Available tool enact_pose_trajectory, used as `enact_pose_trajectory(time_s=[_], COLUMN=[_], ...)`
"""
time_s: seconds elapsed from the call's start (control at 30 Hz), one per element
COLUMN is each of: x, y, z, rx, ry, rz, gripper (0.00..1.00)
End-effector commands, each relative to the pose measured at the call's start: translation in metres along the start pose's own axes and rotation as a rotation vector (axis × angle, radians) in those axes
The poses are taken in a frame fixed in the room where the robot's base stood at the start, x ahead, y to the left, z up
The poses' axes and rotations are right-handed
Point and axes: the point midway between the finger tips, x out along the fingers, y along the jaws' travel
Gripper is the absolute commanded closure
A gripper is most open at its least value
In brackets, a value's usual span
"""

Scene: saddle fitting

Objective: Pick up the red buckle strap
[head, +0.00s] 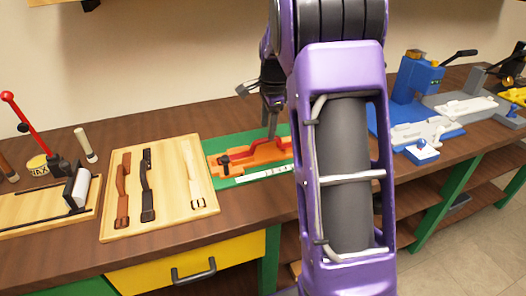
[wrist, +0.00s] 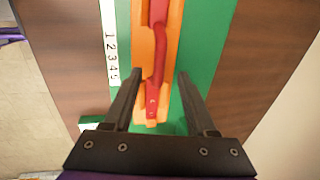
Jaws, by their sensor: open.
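The red buckle strap (head: 257,151) lies in an orange holder (head: 266,158) on a green mat (head: 232,182). In the wrist view the red strap (wrist: 157,70) runs lengthwise in the orange holder (wrist: 173,30), between my gripper's fingers. My gripper (wrist: 161,90) is open, one finger on each side of the strap and holder, with nothing held. I cannot tell how high the fingertips are above the mat. In the head view my gripper (head: 272,125) points down over the holder, and my arm hides the right end of strap and holder.
A white numbered ruler (head: 265,175) lies along the mat's front edge. A wooden board (head: 178,222) with brown (head: 122,190), black (head: 147,185) and cream straps (head: 193,175) is to the left. A red-handled press (head: 38,135) stands far left. Blue (head: 412,95) and grey fixtures stand right.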

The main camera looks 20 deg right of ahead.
Motion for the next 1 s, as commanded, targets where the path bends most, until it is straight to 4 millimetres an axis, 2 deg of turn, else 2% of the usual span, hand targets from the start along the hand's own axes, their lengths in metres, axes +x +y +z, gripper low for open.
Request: enact_pose_trajectory(time_s=[0.27,0.6,0.83,1.0], x=[0.017,0.062,0.063,0.063], y=[0.0,0.001,0.001,0.001], z=[-0.002,-0.007,-0.007,-0.007], rx=[0.0,-0.001,-0.001,-0.001], ry=[0.0,0.001,0.001,0.001], rz=[0.0,0.0,-0.001,-0.001], gripper=[0.43,0.43,0.43,0.73])
